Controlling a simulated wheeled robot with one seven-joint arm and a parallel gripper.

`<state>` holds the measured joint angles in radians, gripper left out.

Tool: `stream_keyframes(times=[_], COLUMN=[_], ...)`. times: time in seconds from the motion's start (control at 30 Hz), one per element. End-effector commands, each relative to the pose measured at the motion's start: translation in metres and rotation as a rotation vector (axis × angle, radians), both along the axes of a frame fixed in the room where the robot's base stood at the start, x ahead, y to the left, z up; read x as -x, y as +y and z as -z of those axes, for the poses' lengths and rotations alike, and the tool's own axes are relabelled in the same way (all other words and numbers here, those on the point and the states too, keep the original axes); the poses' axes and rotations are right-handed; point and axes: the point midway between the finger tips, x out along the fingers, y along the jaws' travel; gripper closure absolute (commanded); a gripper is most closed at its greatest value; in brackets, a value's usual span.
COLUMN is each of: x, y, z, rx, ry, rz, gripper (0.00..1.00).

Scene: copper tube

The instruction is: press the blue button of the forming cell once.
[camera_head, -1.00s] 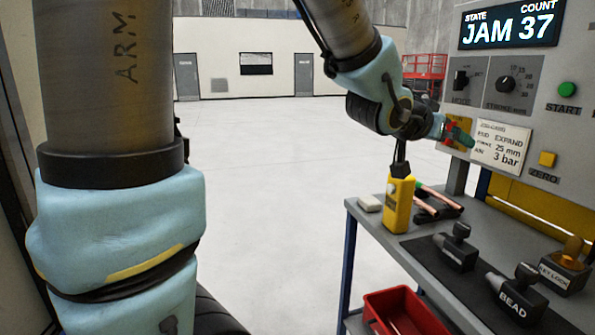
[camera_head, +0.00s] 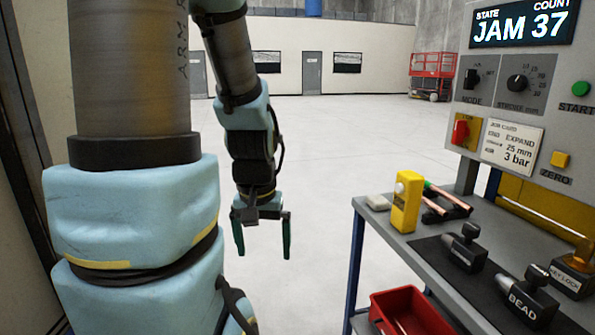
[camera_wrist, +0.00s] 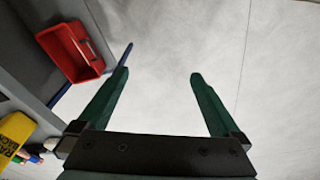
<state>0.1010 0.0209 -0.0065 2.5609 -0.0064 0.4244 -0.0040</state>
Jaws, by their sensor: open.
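The forming cell's grey control panel (camera_head: 558,110) stands at the right in the head view, its display (camera_head: 522,25) reading STATE JAM and COUNT 37. It bears a green START button (camera_head: 580,88), a yellow ZERO button (camera_head: 560,159) and a red knob (camera_head: 460,131) on a yellow plate. No blue button shows on the visible part. My gripper (camera_head: 262,250) is open and empty, pointing down over the floor, left of the bench and apart from the panel. Its two green fingers also show spread in the wrist view (camera_wrist: 158,76).
The grey bench (camera_head: 400,246) holds a yellow box (camera_head: 406,203), copper-coloured tubes (camera_head: 448,199), a black tool (camera_head: 465,247) and a BEAD tool (camera_head: 527,297). A red bin (camera_head: 412,312) sits below; it also shows in the wrist view (camera_wrist: 70,52). Open floor lies left of the bench.

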Motion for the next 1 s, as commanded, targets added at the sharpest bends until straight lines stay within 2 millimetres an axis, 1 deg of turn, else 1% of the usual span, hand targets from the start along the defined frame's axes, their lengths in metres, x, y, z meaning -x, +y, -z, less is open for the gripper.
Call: stream_keyframes(times=[0.03,0.07,0.9,0.93,1.0], x=[-0.0003,-0.0004,-0.0010,-0.0010,-0.0010], y=[-0.0001,-0.0001,-0.0005,-0.0005,-0.0005], z=[-0.0001,-0.0002,-0.0004,-0.0003,-0.0003], rx=[0.000,0.000,0.000,0.000,0.000], ry=[-0.001,-0.001,-0.004,-0.004,-0.004], rz=[0.000,0.001,0.002,0.002,0.002], gripper=[0.00,0.03,0.98,1.00,1.00])
